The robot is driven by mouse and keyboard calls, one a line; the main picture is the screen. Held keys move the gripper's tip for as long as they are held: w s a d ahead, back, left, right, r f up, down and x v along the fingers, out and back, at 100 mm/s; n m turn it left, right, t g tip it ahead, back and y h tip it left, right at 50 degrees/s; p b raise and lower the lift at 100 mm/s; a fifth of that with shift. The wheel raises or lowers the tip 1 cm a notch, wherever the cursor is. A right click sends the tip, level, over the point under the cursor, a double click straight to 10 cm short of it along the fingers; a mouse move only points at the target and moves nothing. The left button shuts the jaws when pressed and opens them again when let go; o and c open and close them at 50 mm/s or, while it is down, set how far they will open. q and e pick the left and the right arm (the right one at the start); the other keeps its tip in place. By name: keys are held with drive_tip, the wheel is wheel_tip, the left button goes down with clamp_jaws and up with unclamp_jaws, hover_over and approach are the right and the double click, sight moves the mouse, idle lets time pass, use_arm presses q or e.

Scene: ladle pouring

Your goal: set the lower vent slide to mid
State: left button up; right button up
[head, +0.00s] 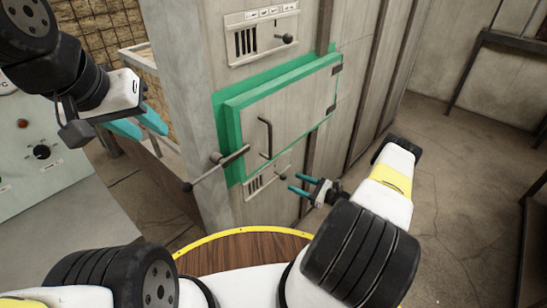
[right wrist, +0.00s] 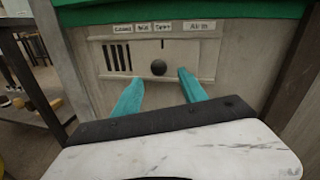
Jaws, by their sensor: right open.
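The lower vent (head: 262,184) is a pale plate with dark slots below the green-framed door. In the right wrist view the lower vent plate (right wrist: 207,57) carries a round dark slide knob (right wrist: 158,67), to the right of several uncovered slots. Small labels above seem to read closed, mid, open and air in. The knob sits roughly below the third label. My right gripper (head: 293,184) is open, its teal fingers in front of the vent. In the right wrist view its fingers (right wrist: 160,90) are either side of and below the knob, not closed on it. My left gripper (head: 138,124) is open and empty, away at the left.
The green-framed door (head: 285,105) with a bar handle and a projecting latch lever (head: 215,170) is above the lower vent. An upper vent (head: 262,35) with its own knob is higher up. A control panel (head: 35,150) stands at left.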

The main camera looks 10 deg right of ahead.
sight(283, 176)
drive_tip(key=x, duration=0.7)
clamp_jaws()
idle(1.3)
